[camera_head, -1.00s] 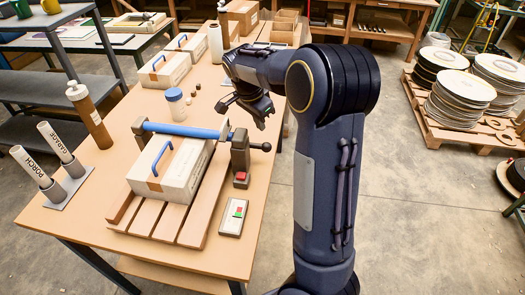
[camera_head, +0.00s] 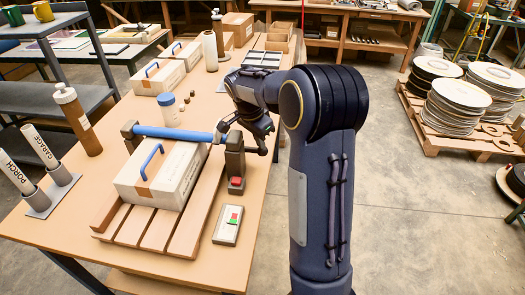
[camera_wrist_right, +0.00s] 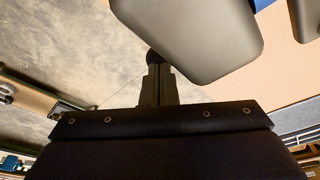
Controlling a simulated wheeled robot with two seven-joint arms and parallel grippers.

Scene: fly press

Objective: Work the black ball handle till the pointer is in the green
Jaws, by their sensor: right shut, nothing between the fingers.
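A dark grey clamp post (camera_head: 235,160) stands at the right end of a blue roller bar (camera_head: 175,132) above a white box (camera_head: 165,172). The black ball handle (camera_head: 263,151) sticks out right of the post. A small pale unit (camera_head: 228,224) with a green and a red patch lies in front; I cannot make out a pointer. My right gripper (camera_head: 266,143) is at the handle, shut and empty. In the right wrist view, its fingers (camera_wrist_right: 158,84) point at the dark ball (camera_wrist_right: 154,57), beside the grey post (camera_wrist_right: 195,35); contact is unclear. My left gripper is out of view.
The white box rests on wooden slats (camera_head: 150,230) on the tan table (camera_head: 100,250). A brown bottle (camera_head: 78,120), labelled tubes (camera_head: 50,160) and a blue-lidded jar (camera_head: 168,108) stand left and behind. Open floor lies right of the table.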

